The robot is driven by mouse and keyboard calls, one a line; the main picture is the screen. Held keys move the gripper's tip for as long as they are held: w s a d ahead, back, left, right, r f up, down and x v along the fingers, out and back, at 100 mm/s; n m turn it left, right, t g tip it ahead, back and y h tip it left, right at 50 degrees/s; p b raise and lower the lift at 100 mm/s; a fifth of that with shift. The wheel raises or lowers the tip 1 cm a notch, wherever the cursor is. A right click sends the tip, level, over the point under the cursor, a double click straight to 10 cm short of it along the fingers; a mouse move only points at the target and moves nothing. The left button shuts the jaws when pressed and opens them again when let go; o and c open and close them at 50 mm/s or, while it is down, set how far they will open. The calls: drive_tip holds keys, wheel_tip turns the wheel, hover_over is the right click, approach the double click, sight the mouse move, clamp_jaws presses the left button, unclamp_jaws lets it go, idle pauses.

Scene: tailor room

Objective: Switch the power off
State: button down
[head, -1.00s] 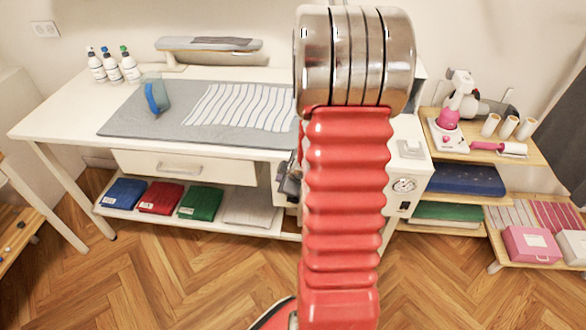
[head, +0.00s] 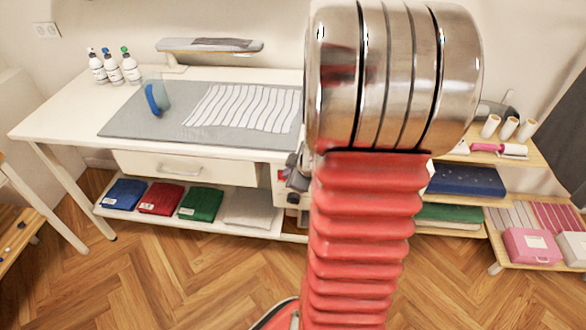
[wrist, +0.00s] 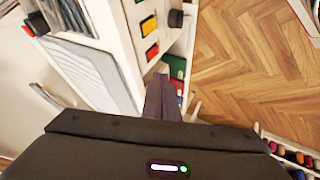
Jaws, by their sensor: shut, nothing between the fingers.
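The white table (head: 60,115) has a grey mat (head: 125,122), a blue-handled item (head: 152,98) and several bottles. Folded cloths lie on the shelf below. At right, shelves hold thread spools and a pink box (head: 530,246). The wooden floor in front is clear.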

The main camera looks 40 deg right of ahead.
drive_tip(key=shift+d+v, duration=0.2)
drive_tip(key=shift+v, duration=1.3)
drive_tip(key=shift+w+d+r, duration=0.1)
drive_tip(key=shift+r, duration=0.1)
drive_tip(key=s+d+r+m+g+h, duration=0.1)
drive_tip(key=s+d+m+g+h, duration=0.3)
drive_tip(key=d, duration=0.4)
drive_tip(key=s+a+r+m+h, duration=0.1)
drive_tip(key=s+a+r+m, duration=0.2)
drive_tip(key=s+r, duration=0.1)
drive_tip(key=a+r+y, duration=0.2)
drive_tip(key=a+r, duration=0.1)
drive_tip(key=a, duration=0.8)
drive_tip(key=s+a+r+t+y, duration=0.1)
drive_tip(key=a+r, duration=0.3)
drive_tip(key=a, duration=0.8)
drive_tip(key=a+r+t+y, duration=0.1)
drive_tip(key=a+r+y, duration=0.2)
drive_tip(key=a, duration=0.9)
drive_tip(key=shift+s+r+n+y, duration=0.25)
drive_tip(key=shift+r+n+y, duration=0.15)
drive_tip(key=shift+d, duration=0.1)
